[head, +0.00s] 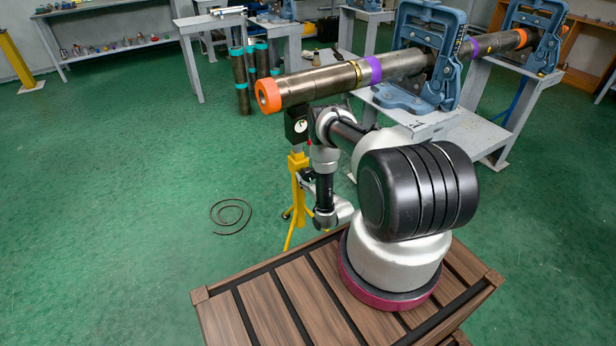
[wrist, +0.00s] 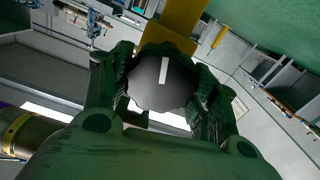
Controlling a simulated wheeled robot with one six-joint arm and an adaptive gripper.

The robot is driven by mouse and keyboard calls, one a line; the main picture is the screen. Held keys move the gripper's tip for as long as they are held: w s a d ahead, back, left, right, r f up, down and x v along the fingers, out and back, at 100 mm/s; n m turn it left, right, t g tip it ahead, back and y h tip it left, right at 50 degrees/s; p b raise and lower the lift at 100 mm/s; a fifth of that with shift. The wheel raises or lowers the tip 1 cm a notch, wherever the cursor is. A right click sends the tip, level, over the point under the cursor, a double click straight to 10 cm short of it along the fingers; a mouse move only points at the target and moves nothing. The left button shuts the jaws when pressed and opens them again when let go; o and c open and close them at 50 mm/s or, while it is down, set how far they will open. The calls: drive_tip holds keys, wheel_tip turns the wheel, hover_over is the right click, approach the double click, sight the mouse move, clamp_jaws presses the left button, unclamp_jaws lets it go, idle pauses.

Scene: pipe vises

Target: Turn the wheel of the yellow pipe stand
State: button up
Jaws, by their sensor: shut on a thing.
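The yellow pipe stand (head: 298,161) stands on the floor under the near end of a long pipe (head: 318,84), with its legs partly hidden by my arm and base. In the wrist view a yellow part of the stand (wrist: 188,22) shows behind the wheel. The wheel (wrist: 150,88) is black and scalloped, with a white bar mark almost upright in the picture, leaning slightly right. My gripper (wrist: 163,68) is shut on the wheel, with a dark green finger on each side of its rim. In the head view the wheel and fingers cannot be made out clearly.
Blue vises (head: 416,95) on grey tables hold the pipe, which has an orange end ring (head: 268,96). Short pipes (head: 242,80) stand upright behind. A coiled cable (head: 231,216) lies on the green floor at left, where there is open room.

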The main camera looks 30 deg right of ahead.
drive_tip(key=m, duration=0.5)
drive_tip(key=o, duration=1)
drive_tip(key=s, duration=1.2)
drive_tip(key=shift+d, duration=0.25)
